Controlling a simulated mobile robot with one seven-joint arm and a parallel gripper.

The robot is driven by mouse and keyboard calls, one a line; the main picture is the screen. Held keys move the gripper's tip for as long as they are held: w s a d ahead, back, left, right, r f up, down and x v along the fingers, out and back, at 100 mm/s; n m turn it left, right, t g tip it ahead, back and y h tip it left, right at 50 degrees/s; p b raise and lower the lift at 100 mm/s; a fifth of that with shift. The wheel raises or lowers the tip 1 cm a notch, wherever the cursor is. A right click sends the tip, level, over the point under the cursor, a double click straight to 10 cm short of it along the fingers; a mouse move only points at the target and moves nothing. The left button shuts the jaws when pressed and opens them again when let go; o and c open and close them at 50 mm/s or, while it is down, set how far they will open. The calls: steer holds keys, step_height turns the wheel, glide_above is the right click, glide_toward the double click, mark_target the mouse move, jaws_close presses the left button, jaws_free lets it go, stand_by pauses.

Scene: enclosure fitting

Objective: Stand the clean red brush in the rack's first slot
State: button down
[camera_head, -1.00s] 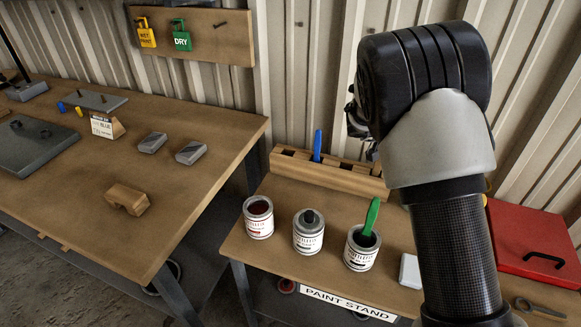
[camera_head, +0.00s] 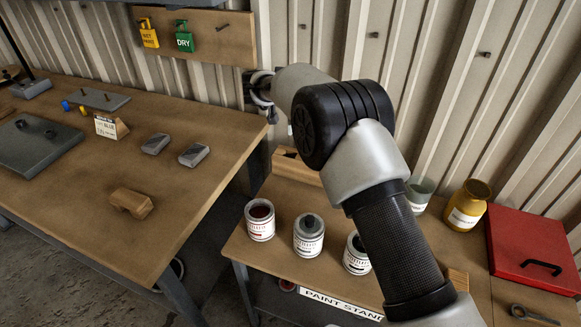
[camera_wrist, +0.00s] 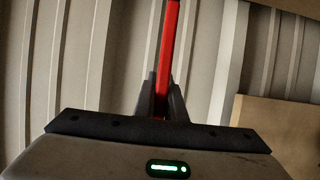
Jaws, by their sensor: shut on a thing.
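The red brush (camera_wrist: 170,45) shows in the wrist view as a straight red handle between the two dark fingers of my gripper (camera_wrist: 162,88), which is shut on it. Its bristle end is not clear in either view. In the head view my gripper (camera_head: 270,112) is raised beside the wall, above and left of the wooden rack (camera_head: 296,170). Only the left end of the rack shows, with a dark slot opening; my arm hides the rest. The brush is apart from the rack.
Three paint cans (camera_head: 309,236) stand along the front of the paint stand. A yellow jar (camera_head: 467,205) and a red case (camera_head: 540,250) stand at the right. The wooden workbench (camera_head: 190,215) edge lies left of the rack. A pegboard (camera_head: 220,35) hangs behind.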

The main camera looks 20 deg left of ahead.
steer(key=shift+w+a+f+b, duration=0.1)
steer(key=shift+f+b, duration=0.75)
steer(key=shift+f, duration=3.6)
steer(key=shift+w+a+f+b, duration=0.1)
steer(key=shift+f+b, duration=0.7)
steer(key=shift+f, duration=3.6)
steer(key=shift+f, duration=0.15)
steer(key=c, duration=1.8)
jaws_free()
